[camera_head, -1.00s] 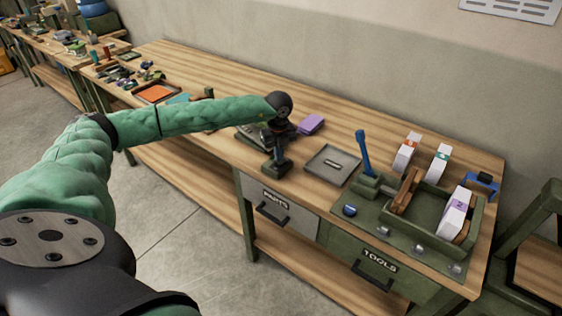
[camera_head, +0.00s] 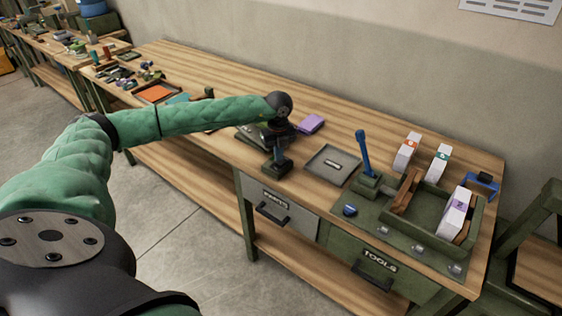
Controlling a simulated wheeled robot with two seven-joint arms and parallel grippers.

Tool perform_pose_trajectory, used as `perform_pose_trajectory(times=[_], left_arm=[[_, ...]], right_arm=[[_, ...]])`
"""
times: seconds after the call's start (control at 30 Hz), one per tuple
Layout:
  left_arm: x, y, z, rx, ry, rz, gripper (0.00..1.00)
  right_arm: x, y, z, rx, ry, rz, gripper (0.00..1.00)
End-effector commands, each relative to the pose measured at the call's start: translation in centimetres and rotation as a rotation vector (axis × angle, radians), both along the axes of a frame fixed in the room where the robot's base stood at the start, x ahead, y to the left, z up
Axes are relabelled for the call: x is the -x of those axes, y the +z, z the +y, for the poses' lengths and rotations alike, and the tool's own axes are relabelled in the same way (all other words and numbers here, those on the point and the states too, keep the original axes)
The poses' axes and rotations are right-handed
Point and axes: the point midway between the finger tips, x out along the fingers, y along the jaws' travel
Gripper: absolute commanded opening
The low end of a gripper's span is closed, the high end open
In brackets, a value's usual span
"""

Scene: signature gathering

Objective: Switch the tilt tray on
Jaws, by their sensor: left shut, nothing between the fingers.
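A green tray unit (camera_head: 403,240) at the right end of the bench has a walled tray holding a white block (camera_head: 455,212), a brown wooden piece (camera_head: 406,192), a tall blue lever (camera_head: 363,152) and a blue knob (camera_head: 349,210). It looks like the tilt tray; I cannot tell whether it is on. My left gripper (camera_head: 278,152) points down, shut and empty, well left of this unit. It is at a small dark green block with a blue upright part (camera_head: 277,168); contact cannot be made out. My right gripper is not in view.
A shallow grey tray (camera_head: 332,164) lies between my left gripper and the green unit. A purple block (camera_head: 311,123) lies behind the gripper. White blocks (camera_head: 407,152) stand behind the green unit.

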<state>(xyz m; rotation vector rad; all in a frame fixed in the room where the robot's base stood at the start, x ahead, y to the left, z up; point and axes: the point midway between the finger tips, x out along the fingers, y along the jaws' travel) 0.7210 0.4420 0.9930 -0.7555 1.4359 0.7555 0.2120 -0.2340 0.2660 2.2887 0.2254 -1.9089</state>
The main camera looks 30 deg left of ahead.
Motion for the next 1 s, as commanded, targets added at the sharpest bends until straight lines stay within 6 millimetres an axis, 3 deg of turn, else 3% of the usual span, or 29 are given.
perform_pose_trajectory(times=[1.0], left_arm=[[0.0,-1.2,0.0,0.000,0.000,0.000,0.00]], right_arm=[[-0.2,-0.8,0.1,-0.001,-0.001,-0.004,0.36]])
